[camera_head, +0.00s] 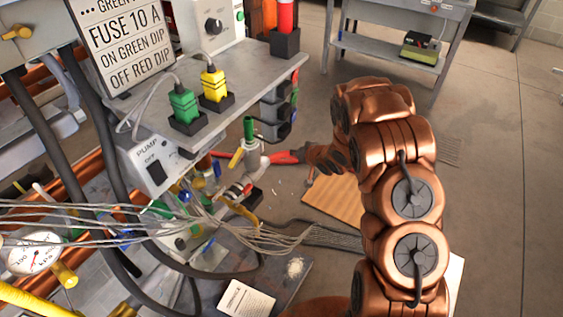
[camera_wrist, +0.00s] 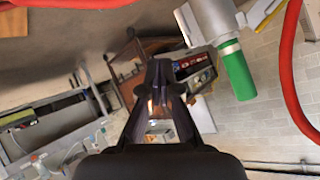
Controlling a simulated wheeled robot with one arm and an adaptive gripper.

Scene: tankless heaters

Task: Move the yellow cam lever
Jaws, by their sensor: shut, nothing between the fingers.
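The yellow cam lever (camera_head: 236,157) slants up from a grey pipe fitting (camera_head: 252,158) below the bench corner in the head view. A green cylindrical grip (camera_head: 249,129) stands on the same fitting. In the wrist view, the green grip (camera_wrist: 237,70) and the grey fitting (camera_wrist: 208,20) are at the upper right, and a small yellow piece (camera_wrist: 262,13) beside them looks like the lever. My gripper (camera_wrist: 160,68) is shut and empty, to the left of the green grip and apart from it. In the head view my arm reaches in from the right; its fingertips are hard to make out.
Red hoses (camera_wrist: 289,75) curve through the wrist view's right side. Green and yellow plugs (camera_head: 214,84) stand on the bench (camera_head: 235,112). Grey cables (camera_head: 200,222) and a pressure gauge (camera_head: 33,254) are at lower left. Open floor (camera_head: 490,190) lies to the right.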

